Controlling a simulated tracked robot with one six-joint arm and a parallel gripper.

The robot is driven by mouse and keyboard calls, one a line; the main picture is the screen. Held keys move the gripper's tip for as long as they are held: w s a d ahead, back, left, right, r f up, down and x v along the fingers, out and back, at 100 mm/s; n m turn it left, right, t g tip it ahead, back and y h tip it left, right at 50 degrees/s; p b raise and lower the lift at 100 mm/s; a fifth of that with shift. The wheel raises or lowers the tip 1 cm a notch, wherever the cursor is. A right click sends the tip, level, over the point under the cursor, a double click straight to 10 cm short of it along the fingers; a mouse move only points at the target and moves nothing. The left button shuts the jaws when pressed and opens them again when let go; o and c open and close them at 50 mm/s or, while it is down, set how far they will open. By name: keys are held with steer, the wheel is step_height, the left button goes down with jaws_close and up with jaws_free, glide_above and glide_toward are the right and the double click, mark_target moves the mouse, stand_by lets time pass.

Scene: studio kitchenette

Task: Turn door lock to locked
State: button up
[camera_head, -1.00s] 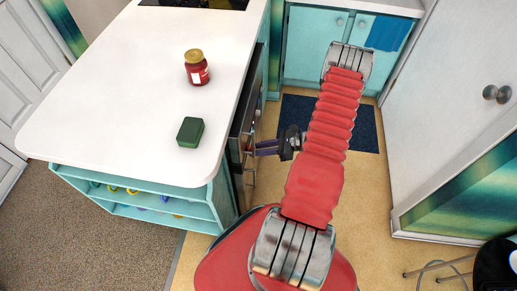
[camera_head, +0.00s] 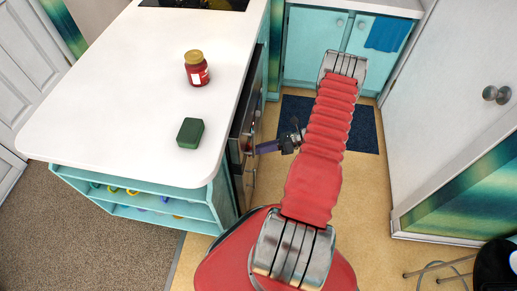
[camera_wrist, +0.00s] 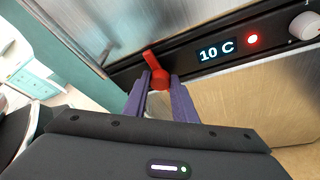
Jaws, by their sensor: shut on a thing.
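The lock is a small red lever (camera_wrist: 155,70) on a dark panel of the metal-fronted appliance (camera_wrist: 230,98). In the wrist view its handle points up and slightly left. My gripper (camera_wrist: 161,80) has its purple fingers on both sides of the lever's lower part and is shut on it. In the head view my gripper (camera_head: 257,147) reaches left to the appliance front under the white counter. The lever is too small to make out there.
The panel carries a display (camera_wrist: 216,50) reading "10 C", a red light (camera_wrist: 253,39) and a pale knob (camera_wrist: 305,25). A red jar (camera_head: 196,72) and a green block (camera_head: 190,132) stand on the white counter (camera_head: 110,90).

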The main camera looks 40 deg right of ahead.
steer(key=shift+w+d, duration=0.15)
steer(key=shift+d, duration=0.05)
steer(key=o, duration=0.8)
steer(key=shift+c, duration=0.2)
steer(key=shift+o, duration=1.4)
steer(key=shift+a, duration=0.1)
steer(key=v, duration=1.4)
steer(key=shift+a+f, duration=0.1)
